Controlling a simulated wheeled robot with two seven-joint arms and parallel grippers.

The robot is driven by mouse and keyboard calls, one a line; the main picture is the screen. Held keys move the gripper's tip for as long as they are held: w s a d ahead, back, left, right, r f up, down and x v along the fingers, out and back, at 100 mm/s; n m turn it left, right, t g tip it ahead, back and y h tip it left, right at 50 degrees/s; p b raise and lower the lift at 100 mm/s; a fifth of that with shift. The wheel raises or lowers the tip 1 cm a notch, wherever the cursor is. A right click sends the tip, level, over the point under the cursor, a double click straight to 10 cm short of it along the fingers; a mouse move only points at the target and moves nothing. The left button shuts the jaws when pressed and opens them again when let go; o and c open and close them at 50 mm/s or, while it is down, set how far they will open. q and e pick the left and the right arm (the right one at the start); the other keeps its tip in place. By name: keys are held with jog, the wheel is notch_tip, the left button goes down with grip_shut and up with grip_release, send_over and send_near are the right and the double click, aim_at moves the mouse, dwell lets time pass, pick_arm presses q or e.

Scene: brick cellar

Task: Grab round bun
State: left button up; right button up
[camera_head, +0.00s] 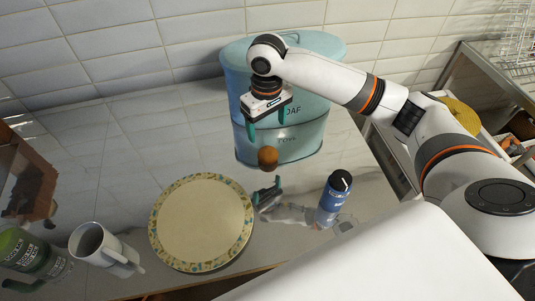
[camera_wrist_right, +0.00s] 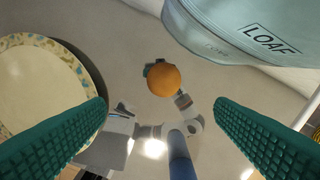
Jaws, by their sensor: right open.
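The round bun (camera_head: 268,157) is a small orange-brown ball in front of the blue bread bin. In the right wrist view the bun (camera_wrist_right: 164,80) shows between my fingers and farther off, slightly above the picture's middle. My right gripper (camera_head: 268,125) has teal fingers, which stand wide apart with nothing between them. It hangs above the bun, in front of the bin, and does not touch the bun. My left gripper is not in view.
The bread bin (camera_head: 295,145), marked LOAF, stands close behind the bun. A patterned plate (camera_head: 201,222) lies front left, and a blue bottle (camera_head: 334,198) stands front right. A grey mug (camera_head: 103,250) and green-labelled container (camera_head: 28,250) are far left. The glossy counter shows reflections.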

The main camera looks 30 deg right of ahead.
jog(key=shift+w+d+f, duration=0.1)
jog(key=shift+w+f, duration=0.1)
jog(key=shift+f, duration=0.35)
jog(key=shift+w+d+f, duration=0.1)
jog(key=shift+w+f, duration=0.05)
jog(key=shift+f, duration=0.4)
jog(key=p, duration=0.1)
send_over(268, 151)
notch_tip(268, 151, down, 5)
jog(key=shift+s+a+r, duration=0.15)
jog(key=shift+r, duration=0.05)
jog(key=shift+f, duration=0.65)
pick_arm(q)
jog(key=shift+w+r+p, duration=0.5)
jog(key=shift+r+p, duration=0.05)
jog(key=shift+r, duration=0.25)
pick_arm(e)
jog(key=shift+w+d+f, duration=0.1)
jog(key=shift+f, duration=1)
jog(key=shift+w+d+f, duration=0.1)
jog(key=shift+f, duration=1)
jog(key=shift+c, duration=0.2)
jog(key=c, duration=1)
